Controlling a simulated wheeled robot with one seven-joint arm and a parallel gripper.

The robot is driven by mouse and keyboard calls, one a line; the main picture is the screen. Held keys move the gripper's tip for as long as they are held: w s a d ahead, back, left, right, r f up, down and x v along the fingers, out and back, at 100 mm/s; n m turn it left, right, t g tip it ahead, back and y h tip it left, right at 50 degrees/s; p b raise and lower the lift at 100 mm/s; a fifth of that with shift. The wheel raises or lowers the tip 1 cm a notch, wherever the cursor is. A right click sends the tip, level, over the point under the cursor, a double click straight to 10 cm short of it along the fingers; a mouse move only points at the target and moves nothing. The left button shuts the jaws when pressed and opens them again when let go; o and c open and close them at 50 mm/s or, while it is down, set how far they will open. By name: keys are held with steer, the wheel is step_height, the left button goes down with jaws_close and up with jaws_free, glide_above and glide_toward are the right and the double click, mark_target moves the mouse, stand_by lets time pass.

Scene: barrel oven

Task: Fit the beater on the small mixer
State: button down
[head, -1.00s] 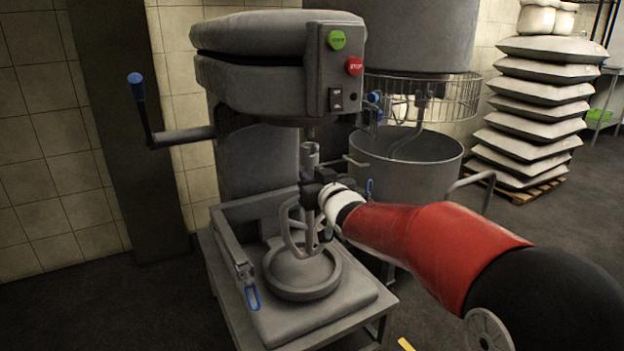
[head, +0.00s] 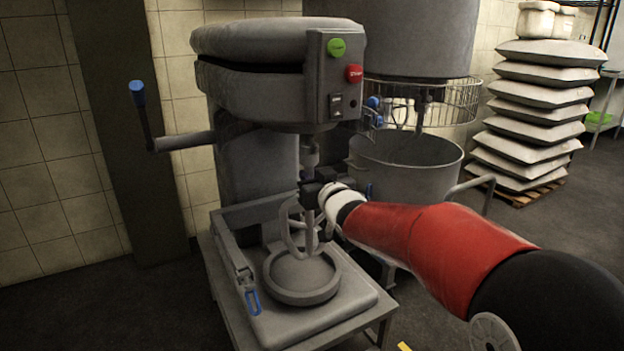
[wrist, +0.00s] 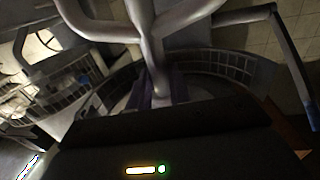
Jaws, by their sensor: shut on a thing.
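The small mixer (head: 265,85) stands on a low metal table, with a green and a red button on its head. Its drive shaft (head: 310,150) hangs down from the head. The grey beater (head: 292,225) is upright under the shaft, above the round bowl seat (head: 302,277). My gripper (head: 318,190) is shut on the beater's stem, just below the shaft. The jaws hide the top of the stem, so I cannot tell whether it touches the shaft. In the wrist view the beater's bars (wrist: 150,40) fan out close to the camera.
A crank lever with a blue knob (head: 137,90) sticks out at the mixer's left. A larger mixer with a wire guard and a big bowl (head: 405,170) stands close behind my gripper. Stacked sacks (head: 535,110) on a pallet are at the back right. A blue-handled clamp (head: 248,290) edges the bowl support.

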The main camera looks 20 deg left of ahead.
mark_target(310, 161)
steer(key=shift+r+p, duration=0.7)
steer(key=shift+r, duration=1.35)
stand_by(1.6)
steer(key=shift+f+m+t+h+b, duration=0.1)
steer(key=shift+m+t+h+b, duration=0.35)
steer(key=shift+b, duration=2)
steer(key=shift+b, duration=0.9)
steer(key=shift+a+f+m+t+h+b, duration=0.15)
steer(key=shift+m+t+h+b, duration=0.2)
steer(key=shift+h+b, duration=0.2)
steer(key=shift+s+h+b, duration=0.15)
steer(key=shift+h+b, duration=0.15)
steer(key=shift+b, duration=0.45)
steer(key=shift+r+m, duration=0.3)
steer(key=shift+p, duration=0.7)
steer(key=shift+a+f+m+t+h+p, duration=0.15)
steer(key=shift+m+t+h+p, duration=0.25)
steer(key=shift+p, duration=0.9)
steer(key=shift+h+p, duration=0.4)
steer(key=shift+p, duration=0.5)
